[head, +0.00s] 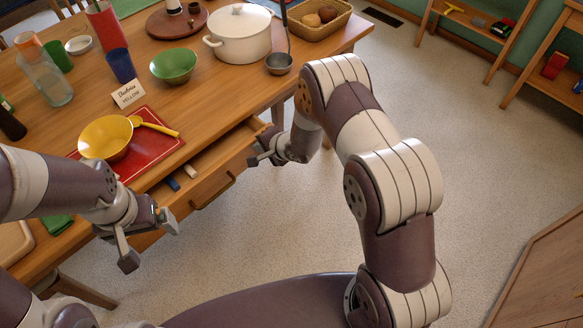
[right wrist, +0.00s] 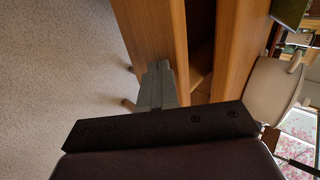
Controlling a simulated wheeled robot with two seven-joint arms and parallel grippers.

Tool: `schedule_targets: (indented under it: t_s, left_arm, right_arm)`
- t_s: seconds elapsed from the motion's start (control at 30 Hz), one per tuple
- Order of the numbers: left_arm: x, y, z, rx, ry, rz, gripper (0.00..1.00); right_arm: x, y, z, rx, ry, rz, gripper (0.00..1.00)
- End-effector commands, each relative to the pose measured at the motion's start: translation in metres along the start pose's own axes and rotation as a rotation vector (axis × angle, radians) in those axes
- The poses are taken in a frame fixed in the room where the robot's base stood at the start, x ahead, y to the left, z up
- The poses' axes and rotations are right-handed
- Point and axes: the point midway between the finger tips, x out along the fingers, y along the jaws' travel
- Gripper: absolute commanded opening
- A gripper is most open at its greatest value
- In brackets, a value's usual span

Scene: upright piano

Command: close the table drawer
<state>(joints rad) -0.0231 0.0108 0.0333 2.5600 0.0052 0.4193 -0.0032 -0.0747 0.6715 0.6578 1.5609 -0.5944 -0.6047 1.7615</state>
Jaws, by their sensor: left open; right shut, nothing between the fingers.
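The table drawer (head: 222,168) is pulled out from the wooden table's front side. Its front panel carries a handle (head: 212,191), and a small blue item and a pale item show inside. My right gripper (head: 262,158) is shut and empty by the drawer's right end. In the right wrist view, its fingers (right wrist: 155,86) are close against the wooden drawer front (right wrist: 150,30); I cannot tell whether they touch. A dark gap shows between that panel and the table edge. My left gripper (head: 150,238) is open and empty in front of the table, left of the handle.
On the table (head: 215,100) are a red tray (head: 160,155) with a yellow bowl (head: 105,137), a green bowl (head: 173,66), a white pot (head: 240,35) and a ladle (head: 279,63). The floor (head: 300,215) right of the drawer is clear. Shelves stand at the far right.

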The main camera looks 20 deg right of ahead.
Motion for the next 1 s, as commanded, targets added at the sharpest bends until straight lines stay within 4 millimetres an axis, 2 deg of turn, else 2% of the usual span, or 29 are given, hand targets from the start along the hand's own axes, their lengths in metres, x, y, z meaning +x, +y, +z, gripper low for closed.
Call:
schedule_targets:
  t_s: [0.2, 0.4, 0.63, 1.0]
  left_arm:
    - [-0.008, 0.0, -0.001, 0.0, 0.0, 0.0, 0.99]
    - [-0.012, 0.0, -0.001, 0.0, 0.0, 0.0, 0.99]
    - [-0.013, 0.0, -0.002, 0.0, 0.0, 0.0, 0.99]
    - [-0.013, 0.0, -0.002, 0.0, 0.0, 0.0, 0.99]
  right_arm:
    - [0.032, -0.031, 0.0, -0.001, 0.0, 0.0, 0.0]
    - [0.051, -0.048, 0.0, -0.001, 0.0, 0.0, 0.0]
    - [0.061, -0.057, 0.0, 0.001, 0.0, 0.0, 0.0]
    - [0.061, -0.057, 0.0, 0.0, 0.0, 0.001, 0.0]
